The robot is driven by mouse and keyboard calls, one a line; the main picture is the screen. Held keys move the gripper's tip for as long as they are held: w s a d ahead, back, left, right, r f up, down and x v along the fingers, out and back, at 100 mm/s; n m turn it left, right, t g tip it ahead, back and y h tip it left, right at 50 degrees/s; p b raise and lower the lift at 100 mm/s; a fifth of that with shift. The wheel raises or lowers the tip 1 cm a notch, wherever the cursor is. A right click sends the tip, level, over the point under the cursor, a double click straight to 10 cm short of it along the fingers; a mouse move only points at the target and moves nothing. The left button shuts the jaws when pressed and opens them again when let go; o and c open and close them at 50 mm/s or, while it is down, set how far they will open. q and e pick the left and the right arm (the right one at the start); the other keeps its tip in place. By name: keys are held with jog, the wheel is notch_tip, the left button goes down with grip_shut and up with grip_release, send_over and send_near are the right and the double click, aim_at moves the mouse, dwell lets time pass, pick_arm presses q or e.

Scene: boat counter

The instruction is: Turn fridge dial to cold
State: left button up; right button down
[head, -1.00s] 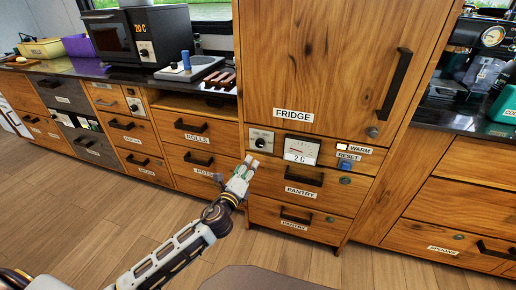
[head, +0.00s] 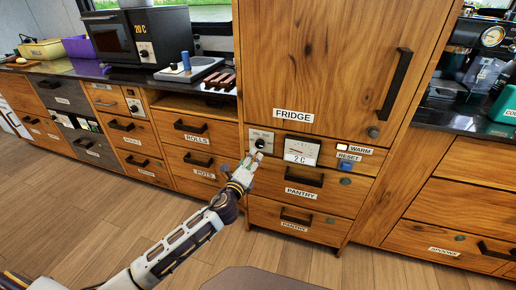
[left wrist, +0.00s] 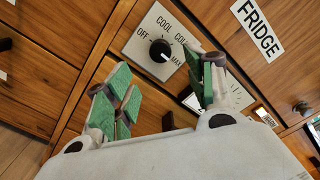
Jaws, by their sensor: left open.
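The fridge dial (head: 261,142) is a black round knob on a light plate below the FRIDGE label. In the left wrist view the dial (left wrist: 160,50) has OFF, COOL, COLD and MAX printed around it. A small pale mark on the knob appears to face the MAX side, but it is hard to read. My left gripper (head: 253,160) is just below the dial in the head view. In the left wrist view the gripper (left wrist: 161,84) is open, its green-padded fingers apart, with the dial ahead of the gap. I cannot see contact. My right gripper is not in view.
A gauge (head: 301,150) reading 2 C sits right of the dial. A WARM lamp (head: 341,146) and a blue RESET button (head: 346,166) are further right. PANTRY drawers (head: 304,178) with protruding black handles lie below. Open floor is in front.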

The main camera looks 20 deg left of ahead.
aim_at(259, 146)
pick_arm(q)
jog(key=shift+w+d+b, duration=0.1)
jog(key=shift+w+b, duration=0.4)
jog(key=shift+w, duration=4.1)
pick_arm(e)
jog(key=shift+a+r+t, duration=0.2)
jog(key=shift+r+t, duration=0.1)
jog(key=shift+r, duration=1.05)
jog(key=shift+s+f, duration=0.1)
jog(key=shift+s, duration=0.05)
pick_arm(q)
jog(key=shift+c, duration=0.7)
jog(key=c, duration=0.7)
jog(key=shift+c, duration=1)
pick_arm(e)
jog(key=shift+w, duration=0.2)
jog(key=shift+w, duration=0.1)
